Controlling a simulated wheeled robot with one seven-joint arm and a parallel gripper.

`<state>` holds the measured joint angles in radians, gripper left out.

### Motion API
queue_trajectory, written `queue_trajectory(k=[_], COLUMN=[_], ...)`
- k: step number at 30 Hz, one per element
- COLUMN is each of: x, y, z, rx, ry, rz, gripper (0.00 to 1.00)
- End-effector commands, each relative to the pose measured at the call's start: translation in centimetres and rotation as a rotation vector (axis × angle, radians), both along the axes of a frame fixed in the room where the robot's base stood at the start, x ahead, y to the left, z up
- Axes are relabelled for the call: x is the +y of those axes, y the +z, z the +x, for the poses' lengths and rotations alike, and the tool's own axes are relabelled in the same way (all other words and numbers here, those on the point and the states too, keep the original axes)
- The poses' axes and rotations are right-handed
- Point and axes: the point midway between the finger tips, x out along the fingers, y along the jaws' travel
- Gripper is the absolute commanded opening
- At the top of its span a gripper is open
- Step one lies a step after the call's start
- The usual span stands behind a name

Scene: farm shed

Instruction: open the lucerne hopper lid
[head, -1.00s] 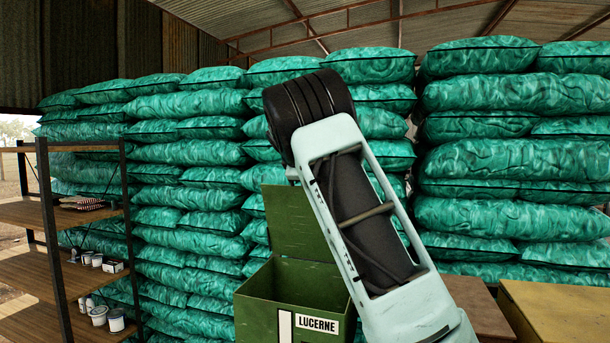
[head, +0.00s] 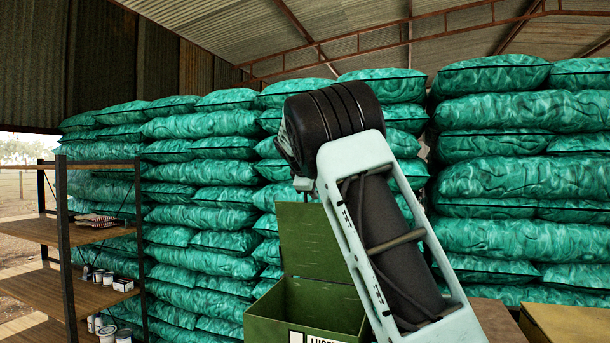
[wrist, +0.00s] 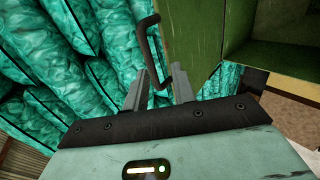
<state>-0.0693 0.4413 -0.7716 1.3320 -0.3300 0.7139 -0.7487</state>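The green lucerne hopper (head: 262,330) stands below centre in the head view, its label cut by the bottom edge. Its lid (head: 312,240) stands upright at the back, and the box is open at the top. In the wrist view the lid (wrist: 188,35) is beside my gripper (wrist: 160,70), with the hopper's open inside at the upper right. A black bar handle (wrist: 143,38) on the lid runs down between my two fingers. The fingers are apart, with a gap around the handle. In the head view my arm hides most of the gripper.
Stacked teal sacks (head: 205,195) form a wall behind the hopper. A wooden shelf (head: 100,238) with tubs and small goods stands at the left. A yellowish box (head: 570,325) is at the lower right, beside a brown one.

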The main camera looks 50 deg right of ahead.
Motion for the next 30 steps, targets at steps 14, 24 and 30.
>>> queue_trajectory(k=[14,24,30], x=[8.1,10.0,10.0], y=[6.1,8.0,8.1], z=[-3.3,-4.2,-4.2], rx=[-0.006,-0.003,-0.003], ry=[0.005,0.001,0.001], rz=[-0.002,-0.002,-0.002], gripper=[0.26,0.26,0.26])
